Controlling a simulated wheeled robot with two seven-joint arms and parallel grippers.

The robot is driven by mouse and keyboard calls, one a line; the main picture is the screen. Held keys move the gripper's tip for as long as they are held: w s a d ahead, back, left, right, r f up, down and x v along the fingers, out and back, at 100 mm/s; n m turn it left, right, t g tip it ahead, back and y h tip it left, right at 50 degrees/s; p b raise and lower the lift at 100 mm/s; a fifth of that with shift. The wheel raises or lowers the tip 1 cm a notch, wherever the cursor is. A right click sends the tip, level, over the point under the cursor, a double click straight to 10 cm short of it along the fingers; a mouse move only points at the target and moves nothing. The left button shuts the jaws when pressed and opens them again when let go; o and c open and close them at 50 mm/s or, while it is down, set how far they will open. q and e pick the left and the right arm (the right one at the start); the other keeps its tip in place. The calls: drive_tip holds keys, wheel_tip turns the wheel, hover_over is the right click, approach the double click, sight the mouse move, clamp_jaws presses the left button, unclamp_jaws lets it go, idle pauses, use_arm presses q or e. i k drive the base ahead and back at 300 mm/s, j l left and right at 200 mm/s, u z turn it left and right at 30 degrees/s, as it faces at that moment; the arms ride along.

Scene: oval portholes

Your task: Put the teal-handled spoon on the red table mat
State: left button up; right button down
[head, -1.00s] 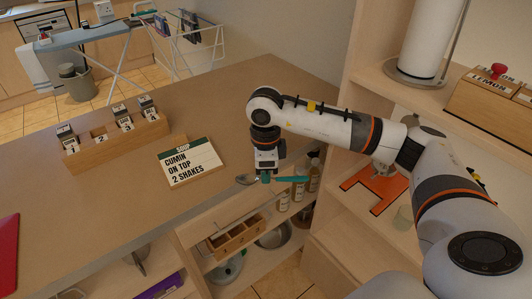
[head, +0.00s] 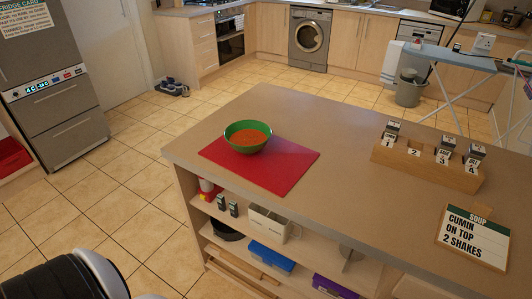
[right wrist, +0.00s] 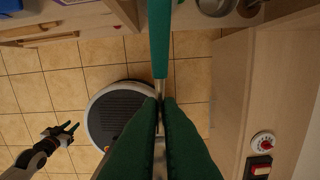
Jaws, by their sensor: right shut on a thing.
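The red table mat (head: 285,172) lies flat on the island counter, near its left end in the head view. A green bowl (head: 240,125) with orange-red contents stands on the back left part of the mat. The teal-handled spoon (right wrist: 159,40) shows in the right wrist view, its teal handle pointing to the top of the picture. My right gripper (right wrist: 162,105) is shut on the spoon's metal part just below the handle. The spoon's bowl end is mostly hidden by the fingers. My left gripper (right wrist: 68,130) is open and empty, low over the tiled floor.
On the counter (head: 345,120), a wooden block (head: 425,165) with numbered jars and a soup note sign (head: 475,238) stand to the right of the mat. The counter between mat and block is clear.

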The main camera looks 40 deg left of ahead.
sight(284, 164)
drive_tip(key=j, duration=2.45)
